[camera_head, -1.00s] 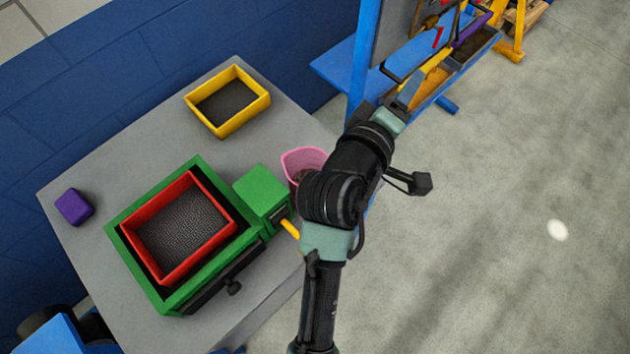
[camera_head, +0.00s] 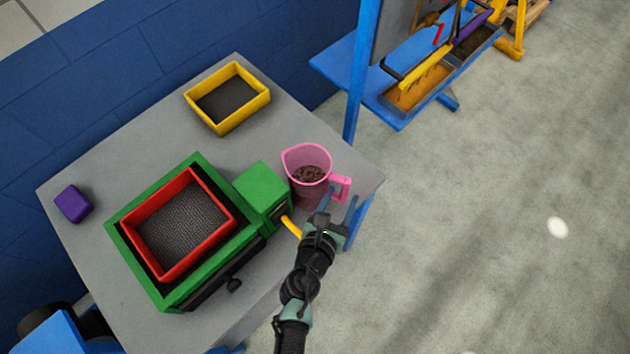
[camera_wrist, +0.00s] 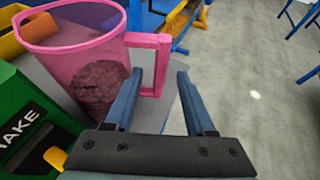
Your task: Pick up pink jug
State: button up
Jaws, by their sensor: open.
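The pink jug (camera_head: 306,160) stands upright at the right corner of the grey table, with brown lumpy contents inside. It is see-through, and its handle (camera_head: 341,186) points right. My gripper (camera_head: 338,204) is just in front of the handle. In the wrist view, the jug (camera_wrist: 75,60) fills the upper left and its handle (camera_wrist: 153,62) lies near the left fingertip. I cannot tell whether the left finger touches the handle.
A green machine (camera_head: 262,192) with a yellow lever stands close left of the jug, and a red tray (camera_head: 227,208) sits in its green frame. A yellow tray (camera_head: 262,102) and purple block (camera_head: 73,204) are on the table (camera_head: 130,150). A blue rack (camera_head: 335,68) stands behind.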

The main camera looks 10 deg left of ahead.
jog(key=shift+b+x, duration=0.7)
jog(key=shift+x, duration=2.65)
grip_shut()
jog(key=shift+r, duration=0.1)
